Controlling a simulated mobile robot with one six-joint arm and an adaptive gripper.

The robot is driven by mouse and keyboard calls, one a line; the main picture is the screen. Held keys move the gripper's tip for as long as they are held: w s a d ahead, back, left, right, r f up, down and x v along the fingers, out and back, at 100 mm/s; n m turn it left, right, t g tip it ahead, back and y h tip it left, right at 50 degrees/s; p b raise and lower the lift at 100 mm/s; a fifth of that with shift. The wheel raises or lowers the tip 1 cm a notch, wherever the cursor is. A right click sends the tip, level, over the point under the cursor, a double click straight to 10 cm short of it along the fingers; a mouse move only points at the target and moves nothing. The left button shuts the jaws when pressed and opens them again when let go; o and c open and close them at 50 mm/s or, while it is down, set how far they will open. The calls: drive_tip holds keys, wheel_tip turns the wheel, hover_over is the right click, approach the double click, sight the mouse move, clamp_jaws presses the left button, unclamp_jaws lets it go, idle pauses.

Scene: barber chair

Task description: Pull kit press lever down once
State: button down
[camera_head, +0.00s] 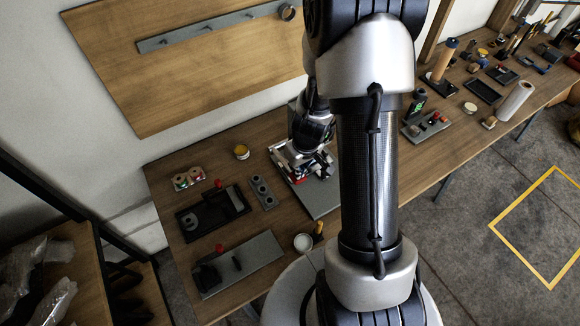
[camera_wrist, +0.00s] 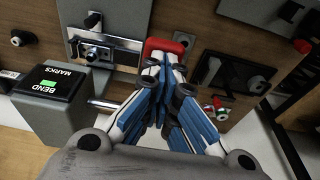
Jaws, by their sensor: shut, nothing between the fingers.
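My gripper (camera_wrist: 163,68) is shut, with its blue-padded fingers together and nothing between them. In the wrist view a red block-shaped grip (camera_wrist: 166,46) lies right at the fingertips; I take it to be the press lever's handle. Whether the fingers touch it I cannot tell. A grey box labelled BEND MARKS (camera_wrist: 50,115) stands left of the fingers, with a metal rod (camera_wrist: 103,104) coming from its side and running behind them. In the head view my gripper (camera_head: 303,168) is low over a grey plate (camera_head: 322,200) on the bench, partly hidden by my arm.
The wooden bench (camera_head: 160,185) also carries a black tray (camera_head: 190,224), a grey fixture (camera_head: 258,262) with a red knob, a grey holed block (camera_head: 263,193), a yellow tin (camera_head: 241,152) and a white cup (camera_head: 302,242). Several tools stand at the right end.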

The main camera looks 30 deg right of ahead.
drive_tip(key=shift+s+f+b, duration=0.15)
drive_tip(key=shift+f+b, duration=1)
drive_tip(key=shift+b, duration=0.25)
drive_tip(key=shift+s+f+b, duration=0.15)
drive_tip(key=shift+f+b, duration=1)
drive_tip(key=shift+b, duration=0.25)
drive_tip(key=shift+f+b, duration=0.3)
drive_tip(key=shift+b, duration=0.1)
drive_tip(key=shift+r, duration=0.1)
drive_tip(key=r+p, duration=0.3)
drive_tip(key=w+r+p, duration=0.1)
drive_tip(key=r+p, duration=0.1)
drive_tip(key=shift+r+p, duration=0.3)
drive_tip(key=shift+p, duration=0.05)
